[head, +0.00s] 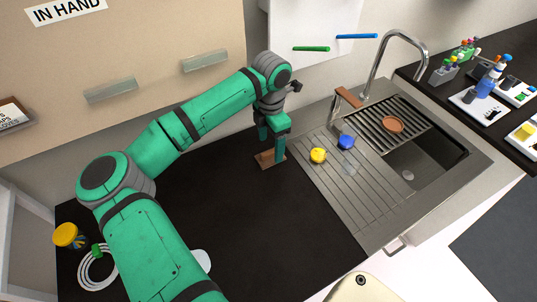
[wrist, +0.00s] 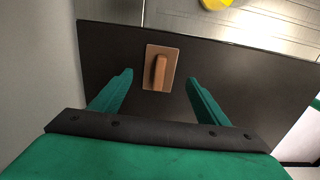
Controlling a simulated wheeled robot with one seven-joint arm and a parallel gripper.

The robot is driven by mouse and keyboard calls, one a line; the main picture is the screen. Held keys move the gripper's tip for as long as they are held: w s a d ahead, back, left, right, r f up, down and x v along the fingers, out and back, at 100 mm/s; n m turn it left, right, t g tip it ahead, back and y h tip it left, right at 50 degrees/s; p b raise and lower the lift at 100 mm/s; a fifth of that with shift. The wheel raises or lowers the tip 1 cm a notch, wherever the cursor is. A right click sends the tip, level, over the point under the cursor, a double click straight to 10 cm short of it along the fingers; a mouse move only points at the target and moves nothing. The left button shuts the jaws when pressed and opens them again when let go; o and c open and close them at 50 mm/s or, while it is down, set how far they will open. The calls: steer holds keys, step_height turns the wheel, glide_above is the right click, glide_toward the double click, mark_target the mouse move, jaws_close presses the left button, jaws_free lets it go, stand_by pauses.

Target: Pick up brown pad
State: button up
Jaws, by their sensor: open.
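The brown pad (wrist: 151,80) lies flat on the black counter, between and just beyond my fingertips in the wrist view. It is a small rectangular plate with a raised brown handle. In the head view the brown pad (head: 266,160) shows beside the sink's left edge, partly hidden by my gripper (head: 272,148) above it. In the wrist view my gripper (wrist: 158,82) is open, with one green finger on each side of the pad and nothing between them. I cannot tell the exact height of the fingertips over the counter.
The black counter (head: 200,190) is mostly clear around the pad. To the right is a steel sink with a ribbed drainboard (head: 345,195), holding a yellow item (head: 318,155) and a blue item (head: 346,142). A wall panel (head: 150,50) stands close behind. A coiled white hose (head: 97,270) lies front left.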

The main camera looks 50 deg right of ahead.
mark_target(270, 152)
step_height(270, 152, down, 4)
steer(key=shift+w+r, duration=0.1)
steer(key=shift+r, duration=0.1)
steer(key=shift+s+d+f, duration=0.2)
steer(key=shift+f, duration=0.15)
steer(key=shift+w+a, duration=0.2)
steer(key=shift+a, duration=0.05)
steer(key=shift+s, duration=0.1)
steer(key=c, duration=1.1)
steer(key=shift+r, duration=0.2)
